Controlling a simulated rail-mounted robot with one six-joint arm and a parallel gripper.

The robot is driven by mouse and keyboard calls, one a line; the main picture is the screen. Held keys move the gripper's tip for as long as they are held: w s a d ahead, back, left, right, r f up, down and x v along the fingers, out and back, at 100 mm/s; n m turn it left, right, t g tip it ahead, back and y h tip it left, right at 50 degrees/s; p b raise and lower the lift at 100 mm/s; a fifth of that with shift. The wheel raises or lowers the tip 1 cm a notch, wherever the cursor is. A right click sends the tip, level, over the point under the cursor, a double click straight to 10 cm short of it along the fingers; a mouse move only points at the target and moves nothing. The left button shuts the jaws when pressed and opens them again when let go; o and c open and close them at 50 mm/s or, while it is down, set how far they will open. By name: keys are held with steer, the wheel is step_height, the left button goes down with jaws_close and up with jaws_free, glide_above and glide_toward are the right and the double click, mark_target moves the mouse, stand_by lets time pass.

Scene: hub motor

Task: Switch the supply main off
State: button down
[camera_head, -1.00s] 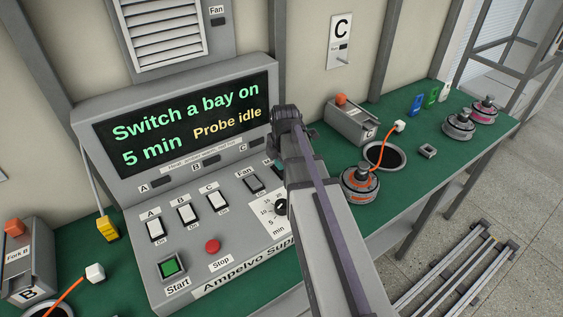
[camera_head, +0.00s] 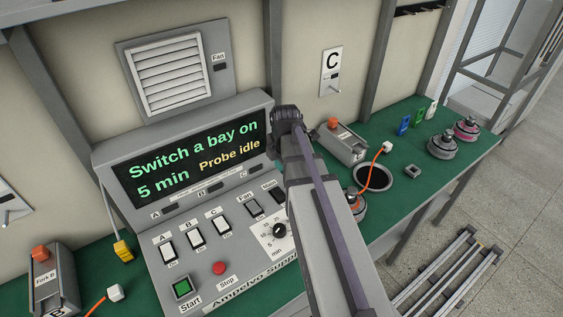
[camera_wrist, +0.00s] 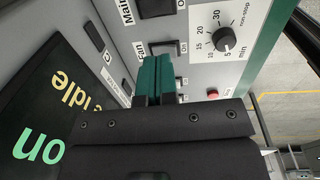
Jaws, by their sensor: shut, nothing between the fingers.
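The supply console (camera_head: 115,165) stands on the green bench, with a screen reading "Switch a bay on", "5 min" and "Probe idle". Its Main switch (camera_head: 277,194) is a dark rocker, partly beside my arm; it also shows at the top edge of the wrist view (camera_wrist: 158,8). My arm hides the gripper in the head view.
White rockers A, B and C (camera_head: 195,238), a timer dial (camera_head: 280,230), a red Stop button (camera_head: 219,268) and a green Start button (camera_head: 182,288) crowd the console. Right of it are a fork unit (camera_head: 342,143), a round hole (camera_head: 374,177) and motors (camera_head: 443,146).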

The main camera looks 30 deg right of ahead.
mark_target(275, 190)
steer(key=shift+w+a+t, duration=0.25)
steer(key=shift+w+t, duration=0.05)
steer(key=shift+w, duration=0.4)
steer(key=shift+f, duration=0.1)
steer(key=f+b, duration=0.4)
steer(key=w+f+b, duration=0.1)
steer(key=f+b, duration=0.8)
steer(key=shift+w+a+f+b, duration=0.1)
steer(key=shift+w+f+b, duration=0.1)
steer(key=shift+w+b, duration=0.15)
steer(key=shift+w+f, duration=0.1)
steer(key=shift+f, duration=0.1)
steer(key=shift+r, duration=0.1)
